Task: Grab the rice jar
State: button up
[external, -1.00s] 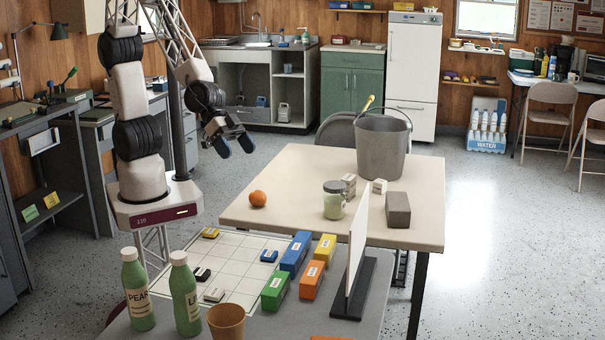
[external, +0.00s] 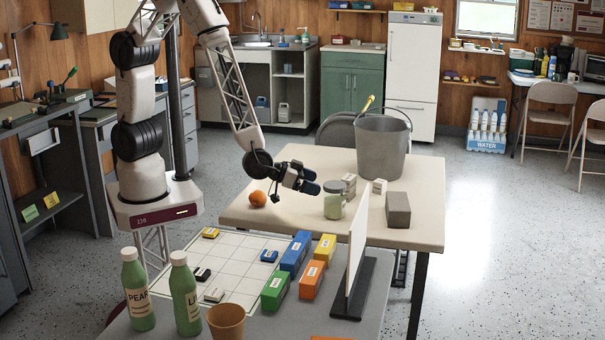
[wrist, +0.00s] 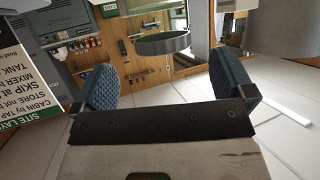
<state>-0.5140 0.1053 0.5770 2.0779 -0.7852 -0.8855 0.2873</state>
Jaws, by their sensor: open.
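The likely rice jar (external: 334,207) is a small clear jar with a grey lid and pale green contents. It stands upright on the cream table; I cannot read a label on it. My gripper (external: 314,184) points right in the external view, with its fingertips beside and partly over the jar's lid in the picture. I cannot tell the depth gap. In the wrist view my gripper (wrist: 165,85) has its two blue fingers wide apart with nothing between them.
An orange (external: 257,198) lies left of the jar. Small blocks (external: 379,186), a grey block (external: 398,210) and a metal bucket (external: 382,146) stand right and behind. A white upright panel (external: 356,240) stands in front on the nearer table.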

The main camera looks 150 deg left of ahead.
aim_at(334, 189)
jog(key=shift+a+f, duration=0.1)
dwell(0.3)
jog(key=shift+x, duration=1.2)
jog(key=shift+a, duration=0.1)
jog(key=shift+x, duration=2.55)
jog(key=shift+w, duration=0.1)
jog(key=c, duration=1.1)
jog(key=shift+c, duration=0.2)
jog(key=shift+r, duration=0.25)
jog(key=shift+r, duration=4.95)
